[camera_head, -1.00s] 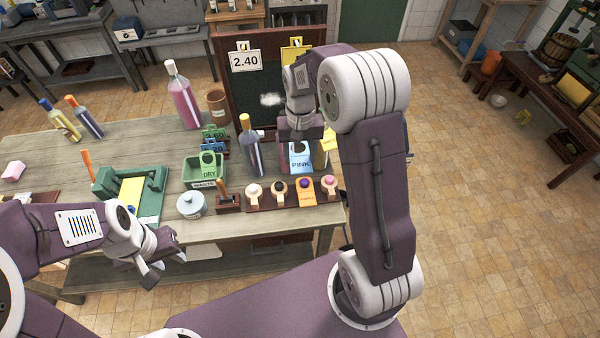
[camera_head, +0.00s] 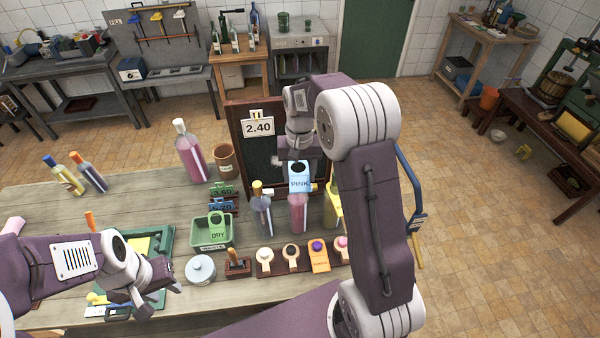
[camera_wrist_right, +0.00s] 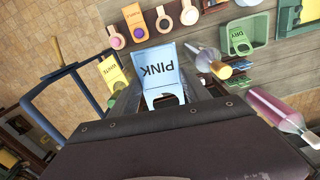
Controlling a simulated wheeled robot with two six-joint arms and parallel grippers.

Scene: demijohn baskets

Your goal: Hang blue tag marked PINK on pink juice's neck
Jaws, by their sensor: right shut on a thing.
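My right gripper (camera_head: 300,158) is shut on the light blue tag marked PINK (camera_head: 299,184). The tag has a hole near its upper end. In the head view it hangs in front of, or just above, the top of a pink bottle (camera_head: 298,213), hiding its neck; I cannot tell whether they touch. In the right wrist view the blue tag (camera_wrist_right: 163,70) shows upside down between the fingers, with its hole towards me. A second, taller pink bottle with a white cap (camera_head: 190,155) stands further back left. My left gripper (camera_head: 160,299) is open and empty at the table's front left.
A bottle with a gold cap (camera_head: 261,212) stands close left of the nearer pink bottle; a yellow tag (camera_head: 333,207) is on its right. A chalkboard (camera_head: 240,125) stands behind. A green tray (camera_head: 211,232) and a rack of tags (camera_head: 305,262) lie in front.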

